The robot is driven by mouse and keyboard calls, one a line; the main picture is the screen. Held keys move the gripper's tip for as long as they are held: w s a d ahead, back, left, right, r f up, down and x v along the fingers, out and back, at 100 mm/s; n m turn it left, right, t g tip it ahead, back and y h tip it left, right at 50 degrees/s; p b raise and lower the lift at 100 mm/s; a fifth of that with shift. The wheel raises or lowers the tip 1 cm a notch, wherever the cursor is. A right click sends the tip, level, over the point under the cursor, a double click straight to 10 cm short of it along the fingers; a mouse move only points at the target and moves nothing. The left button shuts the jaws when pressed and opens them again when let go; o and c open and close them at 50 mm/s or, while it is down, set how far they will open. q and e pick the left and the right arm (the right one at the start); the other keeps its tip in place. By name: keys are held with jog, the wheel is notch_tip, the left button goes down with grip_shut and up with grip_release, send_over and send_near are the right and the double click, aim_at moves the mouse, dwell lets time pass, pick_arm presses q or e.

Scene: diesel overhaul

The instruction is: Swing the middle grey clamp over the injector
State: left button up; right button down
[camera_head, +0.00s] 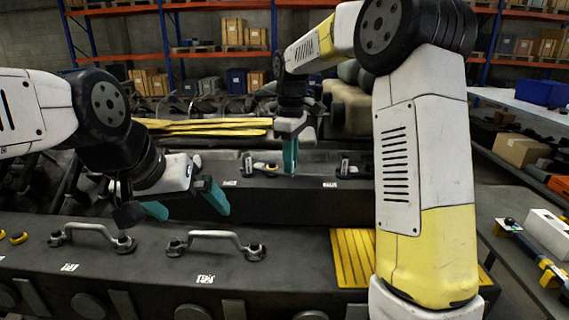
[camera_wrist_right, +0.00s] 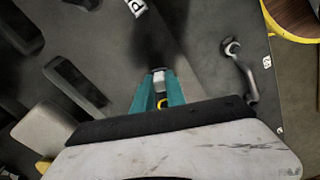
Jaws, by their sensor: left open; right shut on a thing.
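My right gripper (camera_head: 290,155) points down at the middle of the rear dark block in the head view. In the right wrist view its teal fingers (camera_wrist_right: 158,88) are shut on a small light-grey piece (camera_wrist_right: 158,77), apparently the middle grey clamp. A small yellow ring (camera_wrist_right: 162,103) shows between the fingers; I cannot tell if it belongs to the injector. In the head view the fingers hide the clamp. Another grey clamp-like part (camera_head: 247,163) stands left of the gripper and one (camera_head: 345,166) right of it. My left gripper (camera_head: 186,204) is open and empty above the front block.
The front dark block (camera_head: 140,270) carries two grey handles (camera_head: 95,234) (camera_head: 215,240) and a yellow ribbed plate (camera_head: 350,258). Yellow bars (camera_head: 205,127) lie behind the rear block (camera_head: 230,200). A side bench (camera_head: 515,260) with tools stands at the right.

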jog(key=shift+w+d+n, duration=0.15)
jog(key=shift+w+n, duration=0.35)
jog(key=shift+n, duration=0.55)
jog(key=shift+w+d+n, duration=0.1)
jog(key=shift+w+n, duration=0.4)
jog(key=shift+n, duration=0.55)
jog(key=c, duration=1.4)
grip_release()
jog(key=shift+o, duration=0.2)
notch_tip(320, 180, up, 8)
jog(key=shift+f, duration=0.1)
